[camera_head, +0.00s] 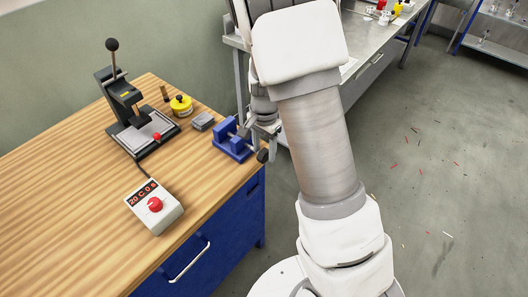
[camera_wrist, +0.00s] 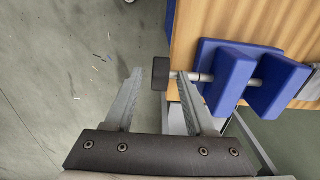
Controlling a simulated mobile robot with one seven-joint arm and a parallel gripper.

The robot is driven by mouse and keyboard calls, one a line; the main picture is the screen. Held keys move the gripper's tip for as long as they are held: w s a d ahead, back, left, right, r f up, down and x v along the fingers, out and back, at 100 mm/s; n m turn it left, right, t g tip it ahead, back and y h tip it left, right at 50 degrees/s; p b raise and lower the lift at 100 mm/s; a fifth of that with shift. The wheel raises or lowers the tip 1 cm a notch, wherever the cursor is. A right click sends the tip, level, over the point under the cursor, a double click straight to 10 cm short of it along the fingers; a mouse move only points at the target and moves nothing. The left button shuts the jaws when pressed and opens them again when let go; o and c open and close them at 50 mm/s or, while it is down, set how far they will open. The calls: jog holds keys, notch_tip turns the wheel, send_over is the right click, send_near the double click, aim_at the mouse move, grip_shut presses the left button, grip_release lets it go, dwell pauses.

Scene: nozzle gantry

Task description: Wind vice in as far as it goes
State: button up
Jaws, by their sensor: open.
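The blue vice (camera_head: 230,143) is at the right edge of the wooden bench. In the wrist view its front block (camera_wrist: 230,77) and second blue block (camera_wrist: 277,84) stand apart with a gap between them, joined by a grey rod. A grey spindle (camera_wrist: 193,76) runs out past the bench edge to a dark knob (camera_wrist: 160,74). My gripper (camera_wrist: 159,79) is open, its two grey fingers on either side of the knob in the picture. I cannot tell whether they touch it. In the head view my gripper (camera_head: 264,128) is beside the vice, partly hidden by my arm.
On the bench are a black press (camera_head: 122,95), a yellow round object (camera_head: 181,105), a grey block (camera_head: 202,121) and a control box (camera_head: 154,207) with a red button. A steel table (camera_head: 350,50) stands behind my arm. The floor at right is open, with small scattered bits.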

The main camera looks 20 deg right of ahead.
jog(key=shift+f, duration=0.45)
jog(key=shift+c, duration=0.2)
grip_shut()
jog(key=shift+d, duration=0.1)
jog(key=g+y, duration=0.2)
jog(key=y, duration=0.1)
jog(key=shift+w+d, duration=0.2)
jog(key=shift+d, duration=0.05)
jog(key=shift+w+d+f+g+y+p, duration=0.1)
jog(key=shift+g+y+p, duration=0.15)
jog(key=shift+g+y, duration=0.45)
jog(key=shift+w+f+g+y+p, duration=0.1)
jog(key=shift+g+y+p, duration=0.1)
jog(key=shift+g+y, duration=0.45)
jog(key=shift+y, duration=0.35)
